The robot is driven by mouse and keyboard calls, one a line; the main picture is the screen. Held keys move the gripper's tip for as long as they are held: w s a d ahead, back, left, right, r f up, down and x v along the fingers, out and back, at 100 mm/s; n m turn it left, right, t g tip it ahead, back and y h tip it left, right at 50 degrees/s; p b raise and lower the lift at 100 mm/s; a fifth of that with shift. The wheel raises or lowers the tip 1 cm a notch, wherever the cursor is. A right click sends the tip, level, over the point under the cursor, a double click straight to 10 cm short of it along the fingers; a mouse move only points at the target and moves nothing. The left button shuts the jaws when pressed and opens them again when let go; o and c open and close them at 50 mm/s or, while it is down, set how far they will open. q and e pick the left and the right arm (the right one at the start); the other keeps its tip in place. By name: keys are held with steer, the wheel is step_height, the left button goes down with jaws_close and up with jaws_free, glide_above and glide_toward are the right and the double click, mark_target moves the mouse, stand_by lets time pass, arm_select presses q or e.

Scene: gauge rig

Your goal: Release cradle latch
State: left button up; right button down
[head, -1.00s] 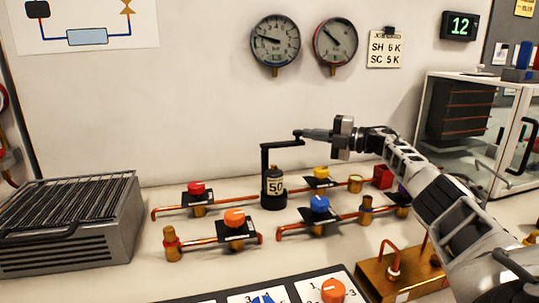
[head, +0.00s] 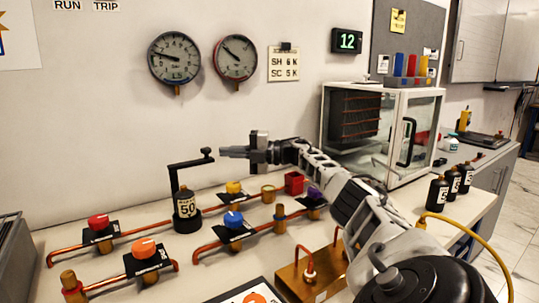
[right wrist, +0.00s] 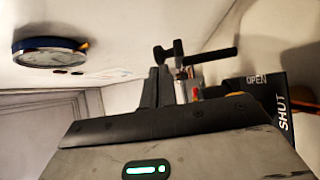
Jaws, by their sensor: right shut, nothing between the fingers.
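A bottle labelled 50 (head: 186,203) stands upright in a black cradle (head: 187,224) on the bench in the head view. A black latch arm (head: 188,163) rises beside it and reaches over to the right, ending in a small upright knob (head: 207,153). My right gripper (head: 223,151) is shut and empty, pointing left at the knob's height, just right of it with a small gap. In the right wrist view the black latch arm (right wrist: 212,56) shows just beyond the dark fingers (right wrist: 158,86). My left gripper is out of view.
Copper pipes with a red knob (head: 98,222), orange knob (head: 144,247), yellow knob (head: 233,187) and blue knob (head: 233,219) surround the cradle. A glass cabinet (head: 405,130) stands back right. Two gauges (head: 174,58) hang on the wall.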

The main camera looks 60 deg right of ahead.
steer(key=b+v, duration=0.2)
steer(key=v, duration=1.1)
steer(key=shift+s+d+r, duration=0.15)
steer(key=shift+d+r, duration=0.05)
